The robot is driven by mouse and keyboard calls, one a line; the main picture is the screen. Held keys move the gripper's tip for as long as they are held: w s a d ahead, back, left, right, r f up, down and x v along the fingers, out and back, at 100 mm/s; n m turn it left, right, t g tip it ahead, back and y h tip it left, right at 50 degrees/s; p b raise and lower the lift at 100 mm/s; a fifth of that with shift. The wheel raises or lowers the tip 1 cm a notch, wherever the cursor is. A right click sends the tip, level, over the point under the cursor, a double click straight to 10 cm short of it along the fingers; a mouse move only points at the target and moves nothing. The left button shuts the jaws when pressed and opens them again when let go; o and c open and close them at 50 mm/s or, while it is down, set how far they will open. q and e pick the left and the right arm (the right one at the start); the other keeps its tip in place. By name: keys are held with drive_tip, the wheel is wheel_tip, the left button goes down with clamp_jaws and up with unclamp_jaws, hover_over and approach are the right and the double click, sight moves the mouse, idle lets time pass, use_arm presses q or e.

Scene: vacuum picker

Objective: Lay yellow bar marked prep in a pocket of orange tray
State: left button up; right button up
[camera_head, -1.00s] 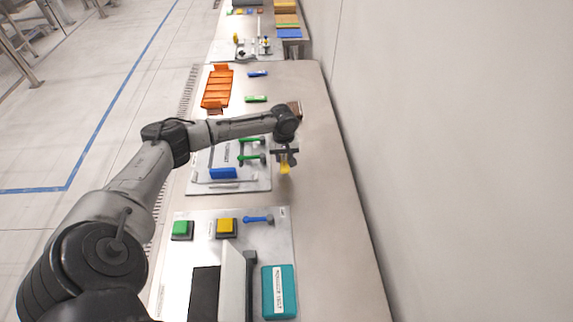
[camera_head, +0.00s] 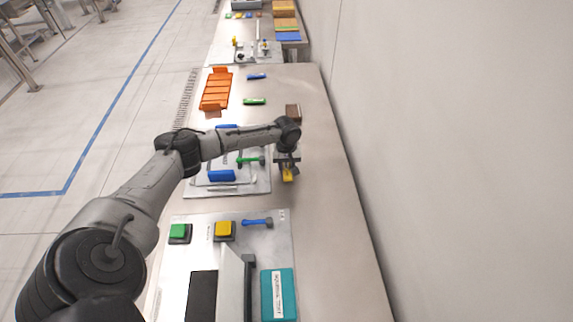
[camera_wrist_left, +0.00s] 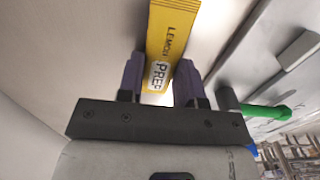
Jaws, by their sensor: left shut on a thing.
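The yellow bar marked prep (camera_wrist_left: 172,40) is held between the two fingers of my left gripper (camera_wrist_left: 158,82) in the left wrist view. Its label also reads "LEMON". In the head view the bar (camera_head: 287,174) shows as a small yellow piece below my left gripper (camera_head: 289,166), over the right part of the bench. Whether the bar touches the bench is unclear. The orange tray (camera_head: 215,91) lies farther back on the left, away from the gripper. It has several pockets divided by ridges. My right gripper is not in view.
A green bar (camera_head: 254,101) and a blue bar (camera_head: 257,76) lie right of the tray. A brown block (camera_head: 293,111) stands behind the gripper. A metal plate with blue blocks (camera_head: 221,175) and green-handled parts lies left of it. Bare bench (camera_head: 325,200) is at right.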

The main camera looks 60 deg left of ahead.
sight(287, 166)
use_arm(q)
drive_tip(key=o, duration=0.9)
drive_tip(key=shift+f, duration=0.1)
wheel_tip(287, 166, up, 10)
drive_tip(key=shift+r+p, duration=0.25)
drive_tip(key=shift+p, duration=0.95)
drive_tip(key=shift+o, duration=0.6)
drive_tip(key=shift+r, duration=0.9)
